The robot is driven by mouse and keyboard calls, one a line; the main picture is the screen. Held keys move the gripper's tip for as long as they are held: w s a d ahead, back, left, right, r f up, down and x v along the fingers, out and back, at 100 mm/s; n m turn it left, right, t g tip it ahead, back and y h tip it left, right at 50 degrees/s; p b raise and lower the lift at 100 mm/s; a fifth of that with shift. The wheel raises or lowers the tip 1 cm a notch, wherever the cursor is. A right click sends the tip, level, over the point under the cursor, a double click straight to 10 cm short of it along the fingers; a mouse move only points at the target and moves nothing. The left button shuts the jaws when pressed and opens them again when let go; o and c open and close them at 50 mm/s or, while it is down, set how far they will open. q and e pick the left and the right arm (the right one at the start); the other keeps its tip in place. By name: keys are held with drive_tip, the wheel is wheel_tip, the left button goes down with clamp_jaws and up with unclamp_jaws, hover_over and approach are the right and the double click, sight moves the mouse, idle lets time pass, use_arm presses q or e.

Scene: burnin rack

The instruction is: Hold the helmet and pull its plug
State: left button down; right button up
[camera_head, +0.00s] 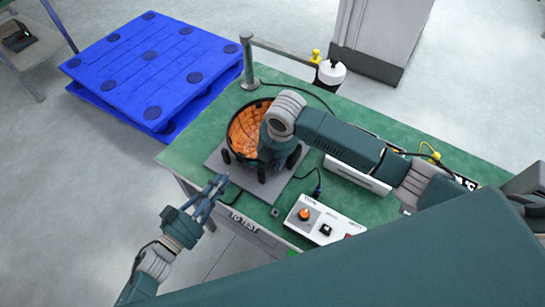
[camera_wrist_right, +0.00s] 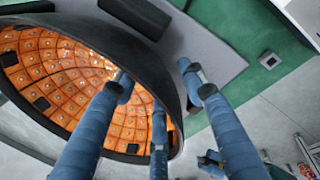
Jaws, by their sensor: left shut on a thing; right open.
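The helmet (camera_head: 247,125) is a dark shell with an orange padded inside, lying open side up on a grey plate (camera_head: 213,160) on the green table. In the right wrist view the helmet (camera_wrist_right: 60,75) fills the left side. My left gripper (camera_head: 217,186) is shut at the table's front left edge, near the plate. A dark cord shows beside its tips. What it holds, apparently the plug, is too small to make out.
A white control box (camera_head: 318,220) with an orange knob and a plugged-in black cable stands at the table front. A blue pallet (camera_head: 150,65) lies on the floor behind left.

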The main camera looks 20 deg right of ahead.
drive_tip(key=v, duration=1.1)
drive_tip(key=shift+r, duration=0.3)
drive_tip(key=shift+s, duration=0.1)
